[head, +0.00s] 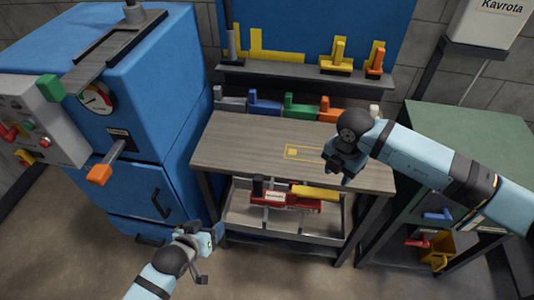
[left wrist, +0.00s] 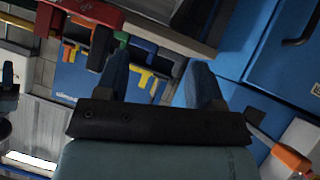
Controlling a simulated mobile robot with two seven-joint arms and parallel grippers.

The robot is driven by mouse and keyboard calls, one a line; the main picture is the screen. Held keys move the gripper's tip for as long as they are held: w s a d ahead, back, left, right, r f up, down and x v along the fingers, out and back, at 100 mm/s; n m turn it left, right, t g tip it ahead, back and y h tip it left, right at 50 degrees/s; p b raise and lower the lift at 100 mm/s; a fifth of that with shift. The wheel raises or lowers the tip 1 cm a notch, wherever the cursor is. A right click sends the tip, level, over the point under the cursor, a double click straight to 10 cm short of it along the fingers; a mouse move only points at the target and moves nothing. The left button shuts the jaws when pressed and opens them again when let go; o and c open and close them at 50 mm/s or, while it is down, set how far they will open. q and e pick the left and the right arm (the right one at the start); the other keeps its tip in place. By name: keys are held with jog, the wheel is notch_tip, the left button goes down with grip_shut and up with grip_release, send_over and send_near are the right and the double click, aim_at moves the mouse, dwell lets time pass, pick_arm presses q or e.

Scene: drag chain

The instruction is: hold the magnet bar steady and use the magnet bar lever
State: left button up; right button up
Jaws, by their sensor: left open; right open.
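A red bar with a black knob and a yellow lever-like part (head: 290,198) lies in the open tray (head: 262,228) under the workbench; it looks like the magnet bar. A red part, perhaps the same bar, shows at the upper left of the left wrist view (left wrist: 92,10). My left gripper (head: 212,256) is open and empty, low in front of the bench, left of the tray and apart from it. Its two fingers also show in the left wrist view (left wrist: 160,80). My right gripper (head: 338,172) is open above the bench's right part, with nothing seen in it.
The wooden benchtop (head: 240,150) is mostly clear, with a yellow outline (head: 303,153). A blue machine (head: 165,90) with an orange-tipped lever (head: 99,174) stands left. A green-topped cabinet (head: 470,135) stands right.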

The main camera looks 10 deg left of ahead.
pick_arm(q)
jog(key=w+r+n, duration=0.4)
jog(key=w, duration=0.4)
notch_tip(320, 180, up, 6)
jog(key=n+g, duration=0.7)
jog(key=n, duration=0.2)
send_over(262, 185)
jog(key=w+a, duration=0.1)
jog(key=a, duration=0.1)
jog(key=shift+w+a+r, duration=0.1)
jog(key=shift+w+r, duration=0.05)
jog(key=r+n+g, duration=0.1)
jog(key=d+r+n+g+y, duration=0.1)
jog(key=r, duration=0.1)
jog(key=d+r+n+g, duration=0.1)
jog(key=shift+w+r+y, duration=0.15)
jog(key=shift+r+y, duration=0.15)
jog(key=shift+y, duration=0.1)
jog(key=shift+r+n+g, duration=0.3)
jog(key=shift+n, duration=0.3)
notch_tip(262, 185, down, 14)
jog(key=shift+r, duration=0.2)
